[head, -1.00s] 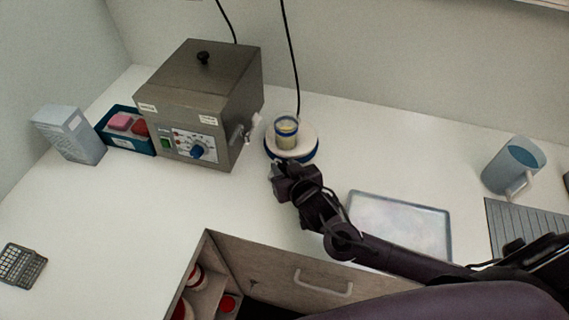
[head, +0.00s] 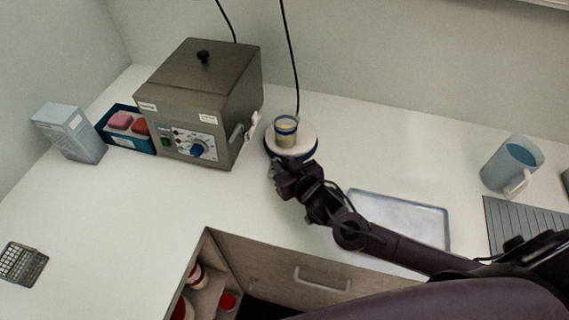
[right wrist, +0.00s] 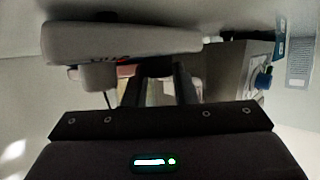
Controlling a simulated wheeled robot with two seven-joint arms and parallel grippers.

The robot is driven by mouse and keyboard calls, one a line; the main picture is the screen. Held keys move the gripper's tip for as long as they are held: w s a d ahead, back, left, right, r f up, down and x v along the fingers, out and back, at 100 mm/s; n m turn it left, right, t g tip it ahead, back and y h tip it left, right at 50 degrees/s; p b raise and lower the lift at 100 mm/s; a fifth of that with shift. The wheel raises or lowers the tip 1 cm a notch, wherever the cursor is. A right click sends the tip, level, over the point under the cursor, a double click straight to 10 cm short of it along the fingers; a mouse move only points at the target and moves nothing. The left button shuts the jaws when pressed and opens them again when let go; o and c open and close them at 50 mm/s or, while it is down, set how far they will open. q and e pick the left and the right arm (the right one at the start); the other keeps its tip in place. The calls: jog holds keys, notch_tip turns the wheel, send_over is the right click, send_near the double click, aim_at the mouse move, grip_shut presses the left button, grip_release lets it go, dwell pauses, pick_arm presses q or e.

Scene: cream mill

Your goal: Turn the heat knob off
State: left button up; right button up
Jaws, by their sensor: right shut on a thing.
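A round white hotplate (head: 306,151) with a blue rim stands on the counter, with a glass beaker (head: 286,139) of pale yellow content on top. My right gripper (head: 278,172) is at the hotplate's near left edge, shut on what appears to be its heat knob. The fingers and wrist hide that knob in the head view. In the right wrist view the pale hotplate body (right wrist: 120,40) fills the upper left, and my right gripper's dark fingers (right wrist: 160,72) reach up to it. The knob's pointer and setting cannot be read. My left gripper is out of view.
A grey metal bath (head: 205,90) with a blue dial (head: 197,150) and a side tap stands left of the hotplate. A shallow tray (head: 405,215) lies to the right, under my right arm. A blue jug (head: 510,165) stands farther right.

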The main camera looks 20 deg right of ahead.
jog(key=n+y, duration=0.1)
jog(key=y, duration=0.1)
jog(key=n+g+y+p, duration=0.1)
jog(key=n, duration=0.1)
jog(key=shift+w+d+r+y, duration=0.15)
jog(key=shift+d+y, duration=0.2)
jog(key=shift+y, duration=0.05)
jog(key=shift+w+n+g+y, duration=0.1)
jog(key=shift+n+g+y, duration=0.5)
jog(key=shift+n+y, duration=0.4)
jog(key=shift+d+n+g+y, duration=0.1)
jog(key=shift+n+g+y, duration=0.2)
jog(key=shift+n, duration=0.3)
jog(key=shift+w+f+n+g+y+b, duration=0.1)
jog(key=shift+f+n+g+y+b, duration=0.1)
jog(key=shift+n+g+y+b, duration=0.15)
jog(key=n+g+y+b, duration=0.1)
jog(key=n+g+b, duration=0.1)
jog(key=n+g+y+b, duration=0.2)
jog(key=b, duration=0.1)
jog(key=shift+w+d+f+n, duration=0.1)
jog(key=shift+w+d+n, duration=0.05)
jog(key=shift+w+n, duration=0.1)
jog(key=shift+s+n+g+y+b, duration=0.1)
jog(key=shift+n+g+y+b, duration=0.25)
jog(key=shift+n+g+b, duration=0.45)
jog(key=shift+r+b, duration=0.2)
jog(key=shift+b, duration=0.1)
jog(key=o, duration=0.7)
